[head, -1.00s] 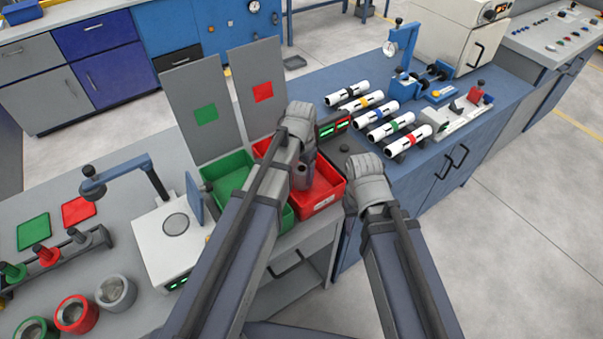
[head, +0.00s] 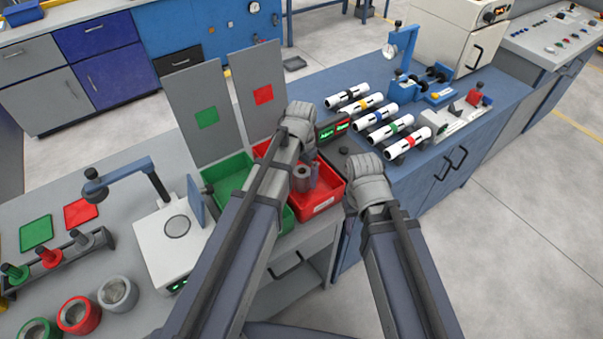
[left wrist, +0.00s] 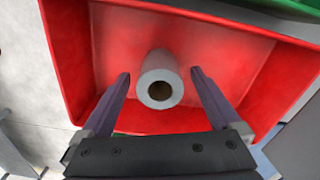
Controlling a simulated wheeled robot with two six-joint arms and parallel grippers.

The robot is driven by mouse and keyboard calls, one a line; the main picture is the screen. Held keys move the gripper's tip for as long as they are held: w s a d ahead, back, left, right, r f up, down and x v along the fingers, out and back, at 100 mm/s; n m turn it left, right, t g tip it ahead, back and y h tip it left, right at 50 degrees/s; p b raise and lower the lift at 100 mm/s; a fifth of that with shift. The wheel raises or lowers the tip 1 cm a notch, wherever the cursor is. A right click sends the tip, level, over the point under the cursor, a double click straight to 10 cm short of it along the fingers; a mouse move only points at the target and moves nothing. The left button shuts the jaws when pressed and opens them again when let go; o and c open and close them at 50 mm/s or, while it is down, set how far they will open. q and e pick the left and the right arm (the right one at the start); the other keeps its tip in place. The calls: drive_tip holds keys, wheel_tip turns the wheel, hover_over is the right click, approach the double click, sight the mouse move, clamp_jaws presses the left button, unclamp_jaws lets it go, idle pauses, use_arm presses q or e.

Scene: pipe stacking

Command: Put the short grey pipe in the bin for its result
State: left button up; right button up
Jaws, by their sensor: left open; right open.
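The short grey pipe (left wrist: 160,92) is between the spread fingers of my left gripper (left wrist: 160,76) in the left wrist view, with a gap on each side. Its open end faces the camera; whether its other end touches the bin floor I cannot tell. The red bin (left wrist: 75,60) is around and beneath it. In the head view the red bin (head: 322,206) is below my left gripper (head: 306,180), which is open and partly hidden by its wrist. The green bin (head: 222,180) is to its left. My right wrist is right of the red bin; its fingers are hidden.
Panels with a green square (head: 207,117) and a red square (head: 263,94) stand behind the bins. White pipes with coloured bands (head: 375,115) lie on the blue bench at right. A white tester (head: 175,232) and several ring holders (head: 78,315) occupy the left bench.

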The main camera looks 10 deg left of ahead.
use_arm(q)
wheel_tip(320, 180, up, 7)
drive_tip(key=p, duration=0.6)
drive_tip(key=shift+f, duration=0.2)
drive_tip(key=s+d+n, duration=0.1)
drive_tip(key=s+d, duration=0.2)
drive_tip(key=s, duration=0.4)
drive_tip(key=s+d+n+y, duration=0.1)
drive_tip(key=s+d, duration=0.1)
drive_tip(key=s, duration=0.5)
drive_tip(key=shift+s+d, duration=0.35)
drive_tip(key=shift+d, duration=0.05)
